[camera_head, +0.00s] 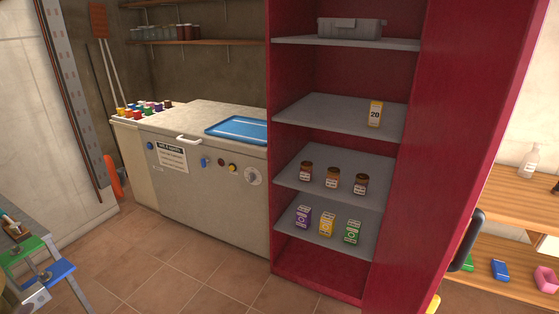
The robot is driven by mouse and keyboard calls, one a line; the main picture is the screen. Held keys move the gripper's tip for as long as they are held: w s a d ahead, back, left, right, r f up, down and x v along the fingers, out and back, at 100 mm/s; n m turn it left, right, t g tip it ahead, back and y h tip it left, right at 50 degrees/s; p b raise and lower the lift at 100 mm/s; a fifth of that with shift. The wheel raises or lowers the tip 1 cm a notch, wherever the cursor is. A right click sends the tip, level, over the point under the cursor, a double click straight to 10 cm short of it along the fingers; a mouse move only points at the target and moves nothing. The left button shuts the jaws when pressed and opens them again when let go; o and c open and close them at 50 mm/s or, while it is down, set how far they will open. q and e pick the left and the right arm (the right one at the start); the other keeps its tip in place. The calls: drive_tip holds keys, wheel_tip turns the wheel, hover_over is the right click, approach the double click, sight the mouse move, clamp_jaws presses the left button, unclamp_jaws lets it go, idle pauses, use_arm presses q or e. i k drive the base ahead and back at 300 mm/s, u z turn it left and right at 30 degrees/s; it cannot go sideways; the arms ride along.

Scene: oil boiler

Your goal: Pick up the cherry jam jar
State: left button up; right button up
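No jar label is readable, so I cannot tell which one is the cherry jam jar. Three brown labelled containers with dark lids stand on a grey shelf in the red cabinet: a left one (306,171), a middle one (332,180) and a right one (361,185). Neither of my grippers is recognisable in view.
A white chest unit (215,195) with a blue tray (240,129) stands under the wall shelves. The tall red cabinet (455,110) is open and holds several boxes lower down. A wooden shelf rack (505,208) is at the right. The tiled floor (165,265) in front is clear.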

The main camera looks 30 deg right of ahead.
sight(306, 171)
drive_tip(key=z, duration=0.15)
drive_tip(key=i, duration=1.05)
drive_tip(key=z, duration=1.4)
drive_tip(key=i, duration=1.85)
drive_tip(key=z, duration=0.2)
